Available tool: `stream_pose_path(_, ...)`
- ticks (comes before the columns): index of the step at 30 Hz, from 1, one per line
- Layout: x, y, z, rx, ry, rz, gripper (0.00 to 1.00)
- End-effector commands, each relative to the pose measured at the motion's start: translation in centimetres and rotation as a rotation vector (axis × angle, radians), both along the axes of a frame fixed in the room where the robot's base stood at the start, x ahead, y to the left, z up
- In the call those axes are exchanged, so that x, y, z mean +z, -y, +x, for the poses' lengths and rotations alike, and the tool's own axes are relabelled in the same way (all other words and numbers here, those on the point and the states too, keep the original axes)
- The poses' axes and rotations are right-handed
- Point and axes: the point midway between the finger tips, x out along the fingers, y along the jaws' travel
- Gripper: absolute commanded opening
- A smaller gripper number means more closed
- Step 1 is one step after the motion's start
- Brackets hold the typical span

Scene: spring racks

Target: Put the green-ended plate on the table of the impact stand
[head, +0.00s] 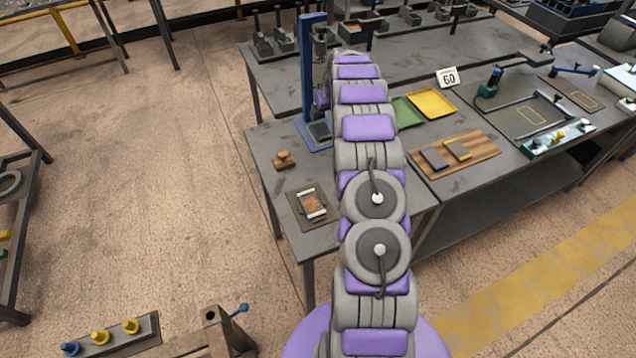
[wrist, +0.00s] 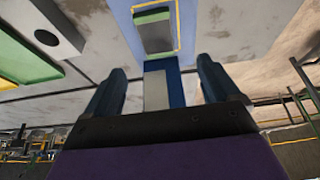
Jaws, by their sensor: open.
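The impact stand (head: 313,65) is a tall blue column on a blue base at the left part of the bench. The green-ended plate (wrist: 155,35), grey with a green end, lies flat on the blue table of the stand (wrist: 118,14), inside a yellow outline. In the head view the plate (head: 320,131) shows as a small dark and green patch on the base. My gripper (wrist: 160,80) is open, with nothing held between its fingers, and stands apart from the plate. In the head view my arm hides the gripper.
A wooden board (head: 480,161) holds a dark plate and a yellow-ended plate. A small wooden block (head: 284,160) and a dark fixture (head: 312,206) sit at the bench's left.

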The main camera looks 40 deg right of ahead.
Motion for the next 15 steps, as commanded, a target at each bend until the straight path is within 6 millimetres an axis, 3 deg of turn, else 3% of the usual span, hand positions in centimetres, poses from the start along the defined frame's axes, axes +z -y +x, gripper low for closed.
stream_pose_path(4, 0.7, -1.1, -0.1, 0.006, -0.009, 0.005, 0.89)
stream_pose_path(7, 2.7, -3.3, -0.4, 0.017, -0.024, 0.011, 0.89)
stream_pose_path(15, 9.4, -13.3, -4.0, 0.057, -0.111, 0.047, 0.89)
